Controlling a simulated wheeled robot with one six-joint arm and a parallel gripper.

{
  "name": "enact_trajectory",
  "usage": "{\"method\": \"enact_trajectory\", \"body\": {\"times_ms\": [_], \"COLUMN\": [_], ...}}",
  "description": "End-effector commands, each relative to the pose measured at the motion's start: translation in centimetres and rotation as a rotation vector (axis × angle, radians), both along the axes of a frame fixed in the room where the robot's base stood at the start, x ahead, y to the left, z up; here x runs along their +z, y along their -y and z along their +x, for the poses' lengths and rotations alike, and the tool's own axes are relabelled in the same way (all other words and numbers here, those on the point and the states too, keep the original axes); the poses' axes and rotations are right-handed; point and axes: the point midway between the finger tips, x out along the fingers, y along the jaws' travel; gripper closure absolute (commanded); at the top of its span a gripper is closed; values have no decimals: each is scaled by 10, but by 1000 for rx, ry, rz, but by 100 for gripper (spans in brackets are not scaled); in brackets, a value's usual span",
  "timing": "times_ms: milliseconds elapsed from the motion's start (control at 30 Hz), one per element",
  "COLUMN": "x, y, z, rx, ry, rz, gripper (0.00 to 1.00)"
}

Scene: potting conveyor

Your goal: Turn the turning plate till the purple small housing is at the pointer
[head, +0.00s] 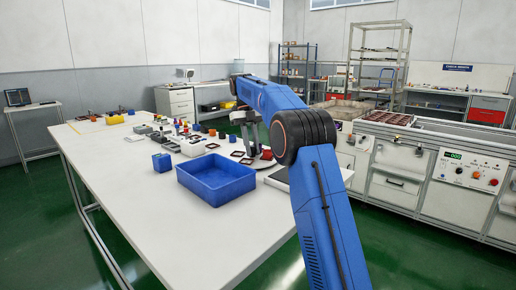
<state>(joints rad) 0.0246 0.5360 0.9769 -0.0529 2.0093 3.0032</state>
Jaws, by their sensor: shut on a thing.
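The turning plate (263,164) is a pale disc on the white table, partly hidden behind my blue arm. A red housing (267,155) sits on it beside my gripper. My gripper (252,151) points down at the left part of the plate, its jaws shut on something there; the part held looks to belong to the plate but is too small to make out. I cannot make out the purple small housing or the pointer; my arm covers the plate's right side.
A blue bin (216,180) stands in front of the plate. Dark square frames (238,155), a blue block (161,162) and several small coloured parts crowd the table further left. The white table (130,190) is clear at the near left. A conveyor machine (430,165) stands at right.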

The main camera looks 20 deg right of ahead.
Motion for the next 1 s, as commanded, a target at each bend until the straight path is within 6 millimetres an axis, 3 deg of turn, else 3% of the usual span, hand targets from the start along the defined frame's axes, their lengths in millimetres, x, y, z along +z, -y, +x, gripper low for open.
{"method": "enact_trajectory", "body": {"times_ms": [433, 467, 500, 833, 1000], "x": [-2, -2, -2, -1, -1], "y": [-3, -3, -3, 1, 24], "z": [0, 0, 0, 0, -1], "rx": [-4, -4, -4, 0, 29], "ry": [-4, -5, -5, -3, -5], "rz": [0, 0, 0, 0, -1], "gripper": [100, 75, 72, 72, 72]}}
